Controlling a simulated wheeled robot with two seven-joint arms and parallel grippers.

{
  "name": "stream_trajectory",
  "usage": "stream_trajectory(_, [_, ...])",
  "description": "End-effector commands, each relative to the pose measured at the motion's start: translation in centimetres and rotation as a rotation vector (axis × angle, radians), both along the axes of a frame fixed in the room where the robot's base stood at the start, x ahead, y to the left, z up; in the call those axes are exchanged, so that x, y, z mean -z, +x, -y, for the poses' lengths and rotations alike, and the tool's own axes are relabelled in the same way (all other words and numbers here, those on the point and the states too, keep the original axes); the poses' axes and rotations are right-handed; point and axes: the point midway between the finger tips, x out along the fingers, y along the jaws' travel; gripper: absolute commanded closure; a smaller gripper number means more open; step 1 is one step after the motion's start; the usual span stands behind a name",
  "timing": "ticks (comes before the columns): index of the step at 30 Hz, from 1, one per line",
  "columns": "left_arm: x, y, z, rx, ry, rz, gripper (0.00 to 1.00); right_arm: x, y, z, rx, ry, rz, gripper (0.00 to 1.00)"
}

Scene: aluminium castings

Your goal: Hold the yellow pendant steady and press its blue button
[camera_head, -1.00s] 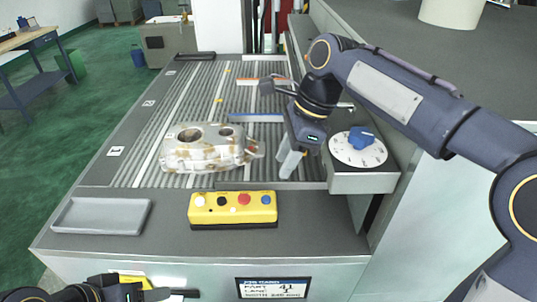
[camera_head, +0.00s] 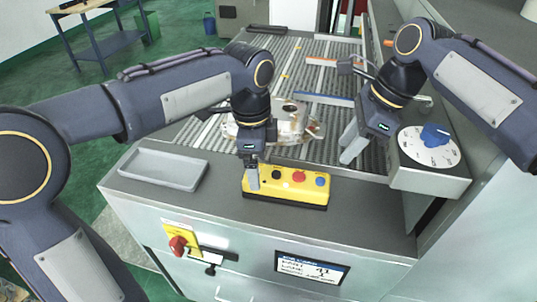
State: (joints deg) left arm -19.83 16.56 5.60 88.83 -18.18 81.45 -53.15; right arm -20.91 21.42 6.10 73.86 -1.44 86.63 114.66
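The yellow pendant (camera_head: 307,190) lies on the grey front ledge of the machine. On its top I see a black button, an orange-red button and, at the right end, the blue button (camera_head: 318,182). My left gripper (camera_head: 252,181) points down at the pendant's left end and covers part of it. Its fingers line up in this view, so I cannot tell their gap or whether they touch the pendant. My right gripper (camera_head: 350,152) hangs above the ribbed bed, behind and to the right of the blue button, apart from the pendant. Its fingers look together, with nothing between them.
A shallow grey tray (camera_head: 163,169) lies on the ledge to the left. An aluminium casting (camera_head: 290,122) sits on the ribbed bed behind the pendant, partly hidden by my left arm. A dial with a blue knob (camera_head: 434,135) stands at right. The ledge right of the pendant is clear.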

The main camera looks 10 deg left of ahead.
Motion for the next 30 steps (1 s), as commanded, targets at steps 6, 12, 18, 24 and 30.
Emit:
stream_trajectory(6, [0.6, 1.6, 2.0, 0.136, 0.046, -0.023, 0.07, 0.0, 0.0, 0.0, 0.000, 0.000, 0.000, 0.64])
stream_trajectory(12, [2.8, 1.6, 2.1, 0.144, 0.049, -0.026, 0.07, 0.0, 0.0, 0.0, 0.000, 0.000, 0.000, 0.64])
stream_trajectory(18, [5.9, 1.6, 2.1, 0.142, 0.048, -0.025, 0.07, 0.0, 0.0, 0.0, 0.000, 0.000, 0.000, 0.64])
stream_trajectory(24, [7.8, 1.6, 2.1, 0.142, 0.049, -0.023, 0.07, 0.0, 0.0, 0.0, 0.000, 0.000, 0.000, 0.64])
stream_trajectory(30, [8.2, 1.6, 2.1, 0.141, 0.047, -0.022, 0.07, 0.0, 0.0, 0.0, 0.000, 0.000, 0.000, 0.64])
